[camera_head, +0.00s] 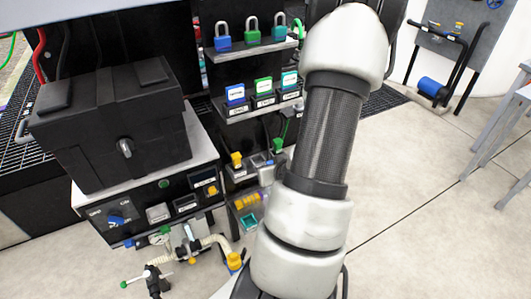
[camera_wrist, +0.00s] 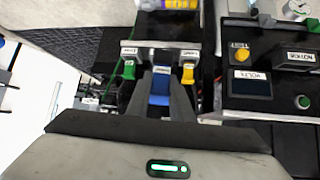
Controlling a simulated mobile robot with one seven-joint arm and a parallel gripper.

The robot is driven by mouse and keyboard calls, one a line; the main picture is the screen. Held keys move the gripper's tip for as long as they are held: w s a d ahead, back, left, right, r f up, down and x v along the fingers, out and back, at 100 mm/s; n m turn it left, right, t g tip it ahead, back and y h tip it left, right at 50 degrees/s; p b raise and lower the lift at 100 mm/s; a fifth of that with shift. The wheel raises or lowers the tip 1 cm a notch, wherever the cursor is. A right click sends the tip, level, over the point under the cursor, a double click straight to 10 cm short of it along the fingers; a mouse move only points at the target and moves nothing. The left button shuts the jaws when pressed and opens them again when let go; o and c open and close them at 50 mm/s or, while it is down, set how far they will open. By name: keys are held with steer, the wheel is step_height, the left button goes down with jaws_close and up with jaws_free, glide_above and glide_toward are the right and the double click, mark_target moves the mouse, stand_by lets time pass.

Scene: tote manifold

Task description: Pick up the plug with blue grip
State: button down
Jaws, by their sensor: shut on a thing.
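The plug with the blue grip (camera_wrist: 160,88) is in the middle of the wrist view, between the two grey fingers of my gripper (camera_wrist: 161,80). My gripper is shut on it. The plug's lower end is hidden, so I cannot tell whether it still sits in its holder. A plug with a green grip (camera_wrist: 129,69) is to its left and a plug with a yellow grip (camera_wrist: 188,74) to its right, both apart from the fingers. In the head view the yellow plug (camera_head: 236,158) and green plug (camera_head: 278,146) show on the rack; my arm hides part of that area.
A panel with a yellow button (camera_wrist: 242,55) and a green button (camera_wrist: 304,102) stands close on the right in the wrist view. In the head view, a black box (camera_head: 110,125) is left of the rack, and a shelf of padlocks (camera_head: 252,48) is above. Open floor lies right.

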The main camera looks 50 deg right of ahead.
steer(key=shift+s+a+r+p, duration=0.25)
steer(key=shift+s+r+p, duration=0.2)
steer(key=shift+p, duration=0.65)
steer(key=shift+s+f+p, duration=0.1)
steer(key=shift+f+p, duration=0.05)
steer(key=shift+p, duration=0.4)
steer(key=s+a+r+g+y+p, duration=0.1)
steer(key=s+a+g+p, duration=0.2)
steer(key=s+p, duration=0.3)
steer(key=shift+a+r+y+p, duration=0.2)
steer(key=shift+y+p, duration=0.1)
steer(key=shift+p, duration=0.35)
steer(key=shift+w, duration=0.1)
